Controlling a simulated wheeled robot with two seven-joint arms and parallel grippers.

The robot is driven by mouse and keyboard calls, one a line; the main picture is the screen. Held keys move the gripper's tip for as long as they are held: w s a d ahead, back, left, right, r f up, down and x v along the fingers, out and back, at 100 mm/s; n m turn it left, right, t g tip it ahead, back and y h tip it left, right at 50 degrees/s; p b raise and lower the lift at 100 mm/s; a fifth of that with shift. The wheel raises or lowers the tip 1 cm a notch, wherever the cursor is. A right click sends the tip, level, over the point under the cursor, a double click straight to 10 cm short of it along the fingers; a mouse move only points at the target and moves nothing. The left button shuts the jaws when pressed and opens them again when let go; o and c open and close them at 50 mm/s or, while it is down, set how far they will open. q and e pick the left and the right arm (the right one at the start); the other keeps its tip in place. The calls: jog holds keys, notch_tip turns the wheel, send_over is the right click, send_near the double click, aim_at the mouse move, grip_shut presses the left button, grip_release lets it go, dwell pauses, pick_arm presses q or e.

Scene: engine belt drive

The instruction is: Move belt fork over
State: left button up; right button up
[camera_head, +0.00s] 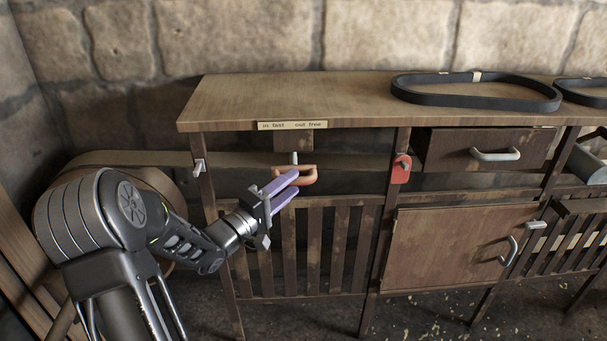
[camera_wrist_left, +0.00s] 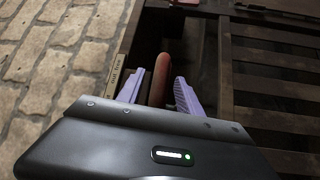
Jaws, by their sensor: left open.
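The belt fork (camera_head: 309,176) shows as an orange-brown handle on a short grey rod below the front edge of the workbench, under a label plate (camera_head: 292,125) reading "in fast" and "out free". My left gripper (camera_head: 289,184) is open, with its purple fingers at the handle. In the left wrist view the orange-brown handle (camera_wrist_left: 162,75) lies between the two spread fingers of the gripper (camera_wrist_left: 161,84). I cannot tell whether a finger touches it. My right gripper is not in view.
A flat belt (camera_head: 235,158) runs below the bench top. A red padlock-like tag (camera_head: 401,168) hangs on the leg to the right. Slatted panels (camera_head: 320,245) stand below the fork. A black belt loop (camera_head: 475,99) lies on the bench top (camera_head: 300,93).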

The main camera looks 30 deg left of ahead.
pick_arm(q)
jog(key=w, duration=0.5)
jog(key=shift+w+d+r, duration=0.15)
jog(key=shift+d+r, duration=0.2)
jog(key=shift+d, duration=0.05)
jog(key=c, duration=0.9)
jog(key=shift+r, duration=0.15)
grip_shut()
